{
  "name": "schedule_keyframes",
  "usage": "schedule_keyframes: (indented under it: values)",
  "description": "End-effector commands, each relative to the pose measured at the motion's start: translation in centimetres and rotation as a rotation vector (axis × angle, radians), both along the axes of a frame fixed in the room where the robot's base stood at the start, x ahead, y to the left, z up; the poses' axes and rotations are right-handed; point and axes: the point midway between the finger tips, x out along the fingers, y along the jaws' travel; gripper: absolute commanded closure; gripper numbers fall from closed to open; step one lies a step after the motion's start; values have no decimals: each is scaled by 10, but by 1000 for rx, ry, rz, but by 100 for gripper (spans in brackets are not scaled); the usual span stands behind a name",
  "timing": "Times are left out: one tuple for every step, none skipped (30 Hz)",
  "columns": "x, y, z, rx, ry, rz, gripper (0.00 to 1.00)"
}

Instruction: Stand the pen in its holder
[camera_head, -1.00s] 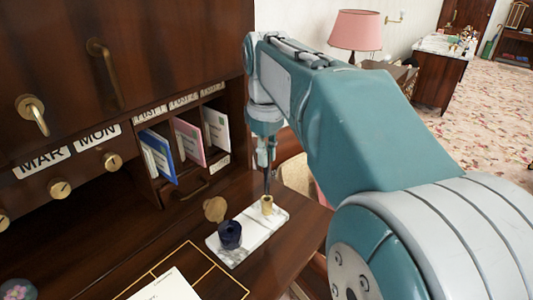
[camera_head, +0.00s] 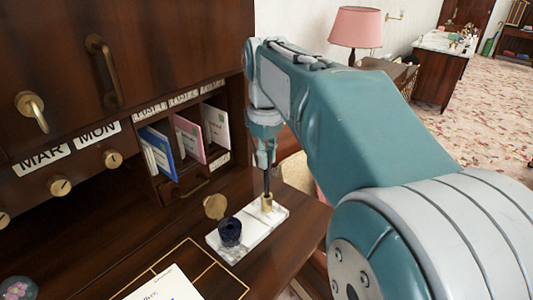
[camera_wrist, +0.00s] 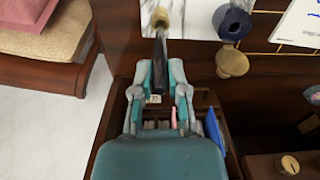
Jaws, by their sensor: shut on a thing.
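My gripper (camera_head: 264,158) is shut on a dark pen (camera_head: 267,182) and holds it upright, point down, over the desk. The pen's lower end meets the mouth of a small brass holder (camera_head: 267,204); I cannot tell how far inside it is. The holder stands at the far end of a white marble base (camera_head: 253,232). In the wrist view the pen (camera_wrist: 160,48) runs from between the fingers (camera_wrist: 159,80) to the brass holder (camera_wrist: 160,17).
A dark inkwell (camera_head: 230,233) stands on the marble base, with a round brass piece (camera_head: 214,207) beside it. Letter slots with envelopes (camera_head: 215,125) rise behind. A white paper (camera_head: 168,286) lies on the desk at the front.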

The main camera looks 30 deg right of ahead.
Motion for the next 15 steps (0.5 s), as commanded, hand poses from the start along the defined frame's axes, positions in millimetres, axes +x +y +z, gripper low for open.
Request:
schedule_keyframes:
  values:
    - [0, 0, -1, 0, 0, 0, 100]
    - [0, 0, -2, 0, 1, 0, 100]
    - [0, 0, -3, 1, 1, 0, 100]
    - [0, 0, -3, 1, 1, 0, 100]
    - [0, 0, -4, 1, 1, 0, 100]
    - [0, 0, -5, 1, 1, 0, 100]
    - [0, 0, -5, 1, 1, 0, 100]
    - [0, 0, -6, 1, 1, 0, 100]
    - [0, 0, -7, 1, 1, 0, 100]
    - [0, 0, -7, 0, 1, 0, 100]
    - [0, 0, -8, 0, 0, 0, 100]
    - [0, 0, -9, 0, 0, 0, 100]
    - [0, 0, -10, 0, 0, 0, 100]
    - [0, 0, -10, 0, 0, 0, 100]
    - [0, 0, -11, 0, 0, 0, 100]
